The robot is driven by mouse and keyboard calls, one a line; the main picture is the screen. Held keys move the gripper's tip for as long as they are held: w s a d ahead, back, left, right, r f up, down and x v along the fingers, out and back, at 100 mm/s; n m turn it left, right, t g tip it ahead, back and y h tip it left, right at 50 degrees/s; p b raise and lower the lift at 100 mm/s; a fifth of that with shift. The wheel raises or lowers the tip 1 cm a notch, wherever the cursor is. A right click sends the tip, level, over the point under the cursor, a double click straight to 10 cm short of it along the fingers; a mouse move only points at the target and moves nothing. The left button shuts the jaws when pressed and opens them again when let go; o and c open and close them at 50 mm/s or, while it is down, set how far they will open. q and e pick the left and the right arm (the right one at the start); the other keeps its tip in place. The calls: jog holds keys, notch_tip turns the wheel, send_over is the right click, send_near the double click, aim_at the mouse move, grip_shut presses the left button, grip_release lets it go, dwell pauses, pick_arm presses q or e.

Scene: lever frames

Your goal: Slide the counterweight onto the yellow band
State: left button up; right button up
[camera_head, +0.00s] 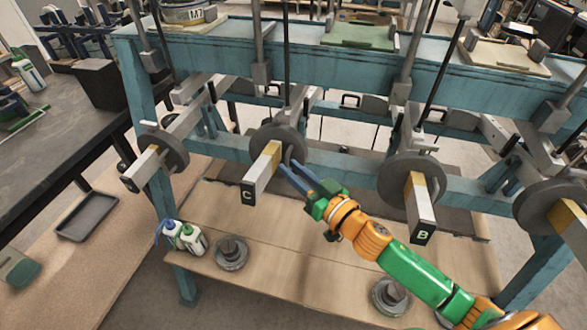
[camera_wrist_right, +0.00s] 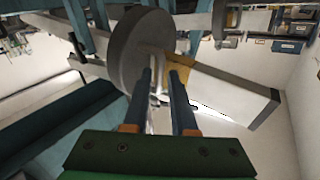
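Lever C is a pale bar with a black end plate marked C (camera_head: 248,193). A yellow band (camera_head: 269,154) is on it, just in front of the grey disc counterweight (camera_head: 264,133), which sits around the bar. In the right wrist view the disc (camera_wrist_right: 132,48) is at the left and the band (camera_wrist_right: 207,76) begins beside it. My right gripper (camera_head: 289,167) is at the disc's lower right, beside the bar. Its two blue fingers (camera_wrist_right: 162,75) are apart, with a gap between them. Whether the tips touch the disc is unclear. My left gripper is out of view.
Neighbouring levers carry discs: one at the left (camera_head: 165,151), lever B's (camera_head: 410,181) and one at the far right (camera_head: 548,205). Loose weights (camera_head: 232,252) and bottles (camera_head: 192,238) stand on the wooden board below. A teal frame beam (camera_head: 300,60) runs behind.

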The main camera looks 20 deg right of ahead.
grip_shut()
dwell(1.4)
